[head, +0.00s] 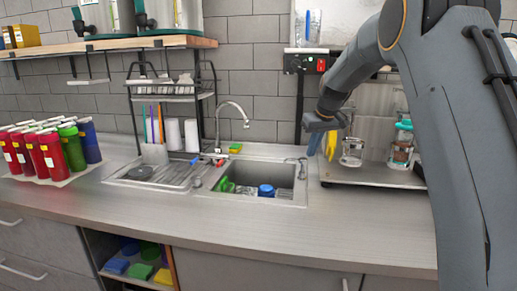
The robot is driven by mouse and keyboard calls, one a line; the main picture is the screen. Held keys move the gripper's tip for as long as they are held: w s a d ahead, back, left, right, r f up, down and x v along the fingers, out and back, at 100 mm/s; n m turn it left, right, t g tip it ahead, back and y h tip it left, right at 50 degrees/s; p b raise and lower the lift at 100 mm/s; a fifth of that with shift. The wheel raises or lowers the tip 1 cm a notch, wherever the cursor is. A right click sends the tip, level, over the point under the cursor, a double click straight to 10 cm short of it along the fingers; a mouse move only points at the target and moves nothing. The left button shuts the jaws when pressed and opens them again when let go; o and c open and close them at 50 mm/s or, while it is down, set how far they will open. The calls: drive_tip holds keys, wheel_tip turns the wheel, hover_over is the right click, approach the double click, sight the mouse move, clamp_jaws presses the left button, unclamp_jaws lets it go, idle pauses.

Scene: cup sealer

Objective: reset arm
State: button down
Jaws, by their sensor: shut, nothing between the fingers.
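My arm comes in from the right and reaches over toward the back wall. My gripper (320,123) is at its end, small and dark, in the air above the counter, behind and right of the sink. It looks shut and holds nothing that I can see; its fingertips are hard to make out. A blue hanging item (315,144) and a yellow one (331,145) show just below it; I cannot tell how far behind they are.
A metal platform (372,179) with a glass jar (352,152) and a teal-topped container (401,142) stands right, partly behind my arm. The sink (264,184) holds a blue item. Red, green and blue bottles (73,147) stand left. The counter front (250,225) is clear.

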drive_tip(key=s+f+m+g, duration=0.1)
drive_tip(key=s+f, duration=0.4)
drive_tip(key=s, duration=0.9)
drive_tip(key=s+f+m+g+h+b, duration=0.1)
drive_tip(key=s+f, duration=0.4)
drive_tip(key=s, duration=0.9)
drive_tip(key=s+f+m+g+b, duration=0.1)
drive_tip(key=s+f, duration=0.5)
drive_tip(key=s, duration=0.9)
drive_tip(key=shift+m, duration=0.4)
drive_tip(key=shift+f, duration=0.1)
